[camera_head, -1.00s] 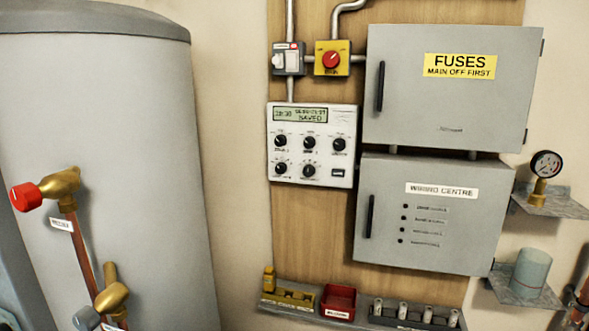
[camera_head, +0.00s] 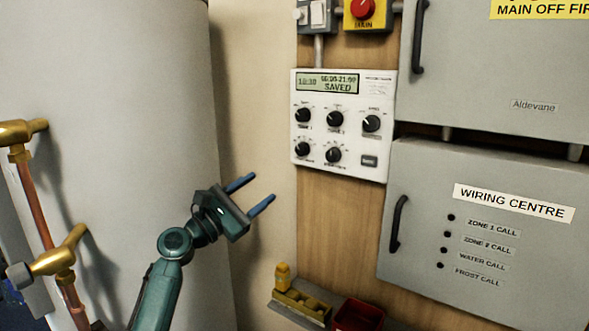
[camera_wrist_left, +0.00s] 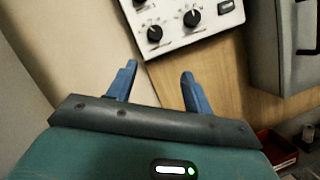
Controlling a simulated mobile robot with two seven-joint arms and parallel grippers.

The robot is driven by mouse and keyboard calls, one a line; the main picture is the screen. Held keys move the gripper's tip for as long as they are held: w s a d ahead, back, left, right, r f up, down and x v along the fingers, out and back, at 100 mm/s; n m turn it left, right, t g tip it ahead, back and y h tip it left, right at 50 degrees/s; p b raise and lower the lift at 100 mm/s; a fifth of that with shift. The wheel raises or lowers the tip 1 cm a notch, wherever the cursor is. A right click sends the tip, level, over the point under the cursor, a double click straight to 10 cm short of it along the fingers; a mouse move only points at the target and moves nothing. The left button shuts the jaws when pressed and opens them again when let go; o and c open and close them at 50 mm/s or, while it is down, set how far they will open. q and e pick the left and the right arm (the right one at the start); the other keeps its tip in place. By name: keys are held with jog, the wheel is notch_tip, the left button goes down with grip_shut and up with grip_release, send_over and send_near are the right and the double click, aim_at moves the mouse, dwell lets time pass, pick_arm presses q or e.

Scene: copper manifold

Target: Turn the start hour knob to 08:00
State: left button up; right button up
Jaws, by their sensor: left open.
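The white controller panel (camera_head: 319,135) hangs on the wooden board. It has several black knobs: three in the upper row and two below, a lower-left knob (camera_head: 302,149) and a lower-middle knob (camera_head: 333,155). I cannot read for sure which label says start hour. The display (camera_head: 328,83) shows 10:30, SAVED and what looks like 06:00-21:00. My left gripper (camera_head: 263,186) is open and empty, below and left of the panel, its blue fingers pointing towards it, apart from the knobs. My right gripper is not in view.
The grey wiring centre box (camera_head: 480,240) with its black handle (camera_head: 398,224) stands close right of the panel. A large tank (camera_head: 120,110) with brass valves (camera_head: 60,258) is at left. A red tray (camera_head: 358,315) sits below. The board under the panel is clear.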

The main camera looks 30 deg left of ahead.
aim_at(299, 152)
pick_arm(q)
jog(key=shift+n, duration=0.3)
jog(key=x, duration=0.4)
jog(key=r+p+x, duration=0.1)
jog(key=x, duration=0.4)
jog(key=p+x, duration=0.1)
jog(key=x, duration=0.3)
jog(key=shift+a+r, duration=0.15)
jog(key=shift+r, duration=0.3)
jog(key=shift+c, duration=0.3)
jog(key=c, duration=0.9)
